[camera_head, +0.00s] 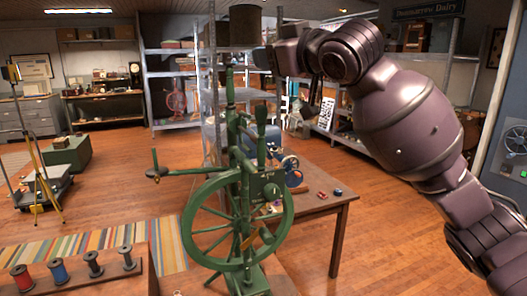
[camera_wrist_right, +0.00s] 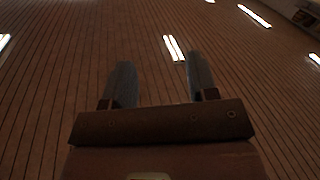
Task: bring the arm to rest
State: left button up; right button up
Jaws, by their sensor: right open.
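My right arm (camera_head: 405,105) comes in from the right and is raised high. Its gripper (camera_head: 268,58) is in the upper middle of the head view, in front of the shelving, and its fingers are hard to make out there. In the right wrist view the gripper (camera_wrist_right: 160,66) has two fingers standing well apart with nothing between them. Behind them is only the slatted ceiling (camera_wrist_right: 60,60) with lights, so this camera looks upward. My left gripper is in neither view.
A green spinning wheel (camera_head: 238,215) stands close in front, with a wooden table (camera_head: 325,205) behind it. Several thread spools stand on a wooden surface (camera_head: 130,285) at lower left. Metal shelves (camera_head: 185,75) stand at the back. Open floor (camera_head: 385,240) lies right of the table.

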jog(key=s+d+f+m+t+h, duration=0.15)
jog(key=d+f, duration=0.35)
jog(key=f, duration=0.7)
jog(key=d+f+m+t+h, duration=0.15)
jog(key=d+f, duration=0.35)
jog(key=f, duration=0.8)
jog(key=d+f+m+t+h, duration=0.15)
jog(key=d+f, duration=0.35)
jog(key=f, duration=0.7)
jog(key=s+d+f+m+g+h, duration=0.1)
jog(key=s+d+f+g+h, duration=0.1)
jog(key=s+f, duration=0.7)
jog(key=s+d+f+m+g+h, duration=0.2)
jog(key=s+d+f, duration=0.3)
jog(key=s+f, duration=0.5)
jog(key=s+d+f+m+g+h, duration=0.2)
jog(key=s+d+f+g, duration=0.1)
jog(key=s+f, duration=0.7)
notch_tip(320, 180, down, 2)
jog(key=shift+s+d+f, duration=0.2)
jog(key=shift+d, duration=0.1)
jog(key=shift+h, duration=0.25)
